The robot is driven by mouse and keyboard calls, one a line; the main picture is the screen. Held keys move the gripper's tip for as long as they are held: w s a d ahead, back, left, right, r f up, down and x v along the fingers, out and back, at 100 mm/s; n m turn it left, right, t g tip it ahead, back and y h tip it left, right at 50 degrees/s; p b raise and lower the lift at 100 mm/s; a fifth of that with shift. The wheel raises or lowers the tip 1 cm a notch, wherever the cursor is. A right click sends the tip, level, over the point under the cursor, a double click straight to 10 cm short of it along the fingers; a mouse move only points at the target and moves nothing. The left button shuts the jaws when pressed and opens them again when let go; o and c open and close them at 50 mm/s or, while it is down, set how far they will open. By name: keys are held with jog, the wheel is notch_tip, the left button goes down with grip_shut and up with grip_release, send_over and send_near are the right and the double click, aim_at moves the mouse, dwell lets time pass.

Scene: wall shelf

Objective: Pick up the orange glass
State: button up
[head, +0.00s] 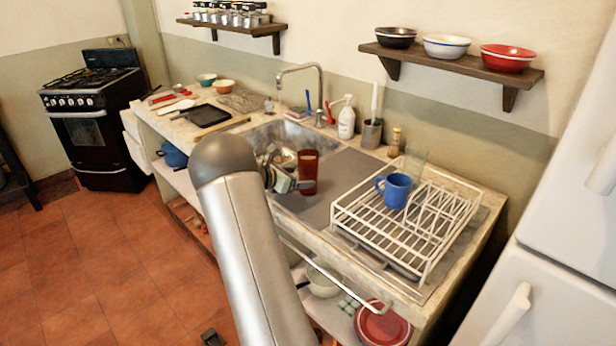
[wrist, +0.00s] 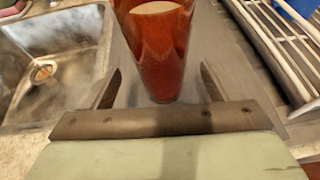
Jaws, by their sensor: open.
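The orange glass (head: 308,172) stands upright on the grey drainboard between the sink and the dish rack. It is a tall, reddish-orange, see-through tumbler. In the wrist view the orange glass (wrist: 158,50) is straight ahead, its base close to the gripper's palm bar. My gripper (wrist: 158,85) is open, with one finger to the left and one to the right of the glass; I cannot tell whether either touches it. In the head view my gripper (head: 300,186) is beside the glass, partly hidden by my arm.
The sink (head: 275,140) is left of the glass. A white dish rack (head: 410,235) with a blue mug (head: 394,190) stands to the right. A soap bottle (head: 346,122) and a metal cup (head: 371,134) stand behind. A shelf with bowls (head: 450,62) hangs above.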

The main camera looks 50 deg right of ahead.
aim_at(308, 175)
jog(key=p+x, duration=0.1)
jog(key=x, duration=0.3)
jog(key=shift+s+d, duration=0.1)
jog(key=shift+d, duration=0.2)
jog(key=shift+c, duration=0.3)
jog(key=shift+r, duration=0.1)
jog(key=c, duration=1.1)
jog(key=shift+c, duration=0.2)
